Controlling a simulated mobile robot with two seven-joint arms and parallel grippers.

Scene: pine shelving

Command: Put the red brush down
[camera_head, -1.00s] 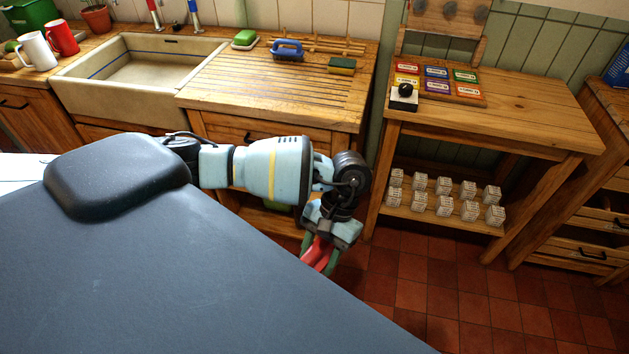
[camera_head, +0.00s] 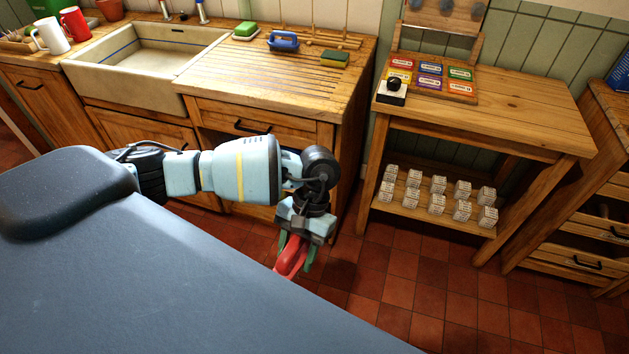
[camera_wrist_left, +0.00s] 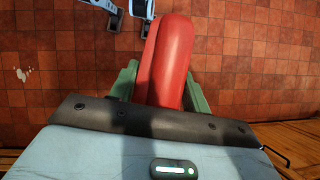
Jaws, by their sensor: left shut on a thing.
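The red brush (camera_head: 291,259) is held in my left gripper (camera_head: 295,252), low over the tiled floor in front of the sink counter. In the left wrist view the red brush (camera_wrist_left: 172,62) sits between the two green fingers of the left gripper (camera_wrist_left: 160,90), which are shut on it. Only its smooth red part shows; I cannot see bristles. In the head view my dark body hides its lower end. My right gripper is not in view.
The wooden drainboard (camera_head: 260,85) holds a blue-handled brush (camera_head: 284,41), a green soap (camera_head: 245,30) and a sponge (camera_head: 335,59). A pine table (camera_head: 530,110) at right carries coloured cards (camera_head: 430,76), with small white boxes (camera_head: 438,203) on its lower shelf. The sink (camera_head: 145,65) is empty.

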